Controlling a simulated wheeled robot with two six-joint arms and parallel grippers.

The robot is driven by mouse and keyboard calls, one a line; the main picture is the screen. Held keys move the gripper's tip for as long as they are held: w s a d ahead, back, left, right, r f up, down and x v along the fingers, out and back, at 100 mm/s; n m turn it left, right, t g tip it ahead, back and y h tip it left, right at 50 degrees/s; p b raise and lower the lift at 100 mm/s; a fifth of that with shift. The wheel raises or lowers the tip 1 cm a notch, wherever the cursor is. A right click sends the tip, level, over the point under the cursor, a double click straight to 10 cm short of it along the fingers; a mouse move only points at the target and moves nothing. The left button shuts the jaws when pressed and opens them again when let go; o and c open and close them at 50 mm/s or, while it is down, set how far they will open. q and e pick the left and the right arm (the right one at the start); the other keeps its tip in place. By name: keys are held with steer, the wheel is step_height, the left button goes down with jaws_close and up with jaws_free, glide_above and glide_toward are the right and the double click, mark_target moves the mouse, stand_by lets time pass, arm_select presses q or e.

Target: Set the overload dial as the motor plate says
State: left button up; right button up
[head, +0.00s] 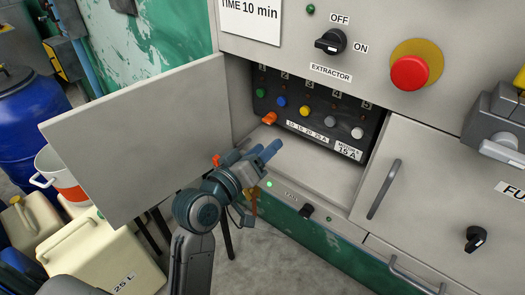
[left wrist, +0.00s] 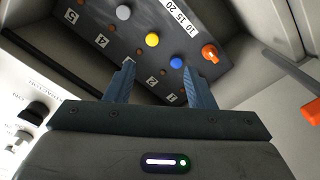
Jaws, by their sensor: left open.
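The orange overload dial (head: 268,118) is on the dark panel (head: 318,103) inside the open cabinet, left of a scale strip (head: 311,132) printed about 10 to 25 A. Its exact setting is too small to tell. The motor plate (head: 347,150) at the panel's lower right reads 15 A. My left gripper (head: 257,152) is open and empty at the compartment mouth, below and apart from the dial. In the left wrist view, the fingers (left wrist: 158,78) are spread, with the dial (left wrist: 210,53) beyond the right fingertip. My right gripper is out of view.
Coloured buttons, including a blue one (head: 282,101) and a yellow one (head: 305,111), sit in a row by the dial. An extractor switch (head: 330,41) and red stop button (head: 408,72) are above right.

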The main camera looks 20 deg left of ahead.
arm_select(q)
steer(key=m+p, duration=0.3)
steer(key=m, duration=0.5)
glide_toward(266, 121)
steer(key=p+x, duration=0.1)
steer(key=x, duration=0.7)
steer(key=shift+w+d, duration=0.1)
steer(key=shift+w, duration=0.15)
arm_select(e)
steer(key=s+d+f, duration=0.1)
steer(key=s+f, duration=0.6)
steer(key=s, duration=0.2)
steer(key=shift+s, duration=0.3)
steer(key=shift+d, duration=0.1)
arm_select(q)
steer(key=c, duration=1)
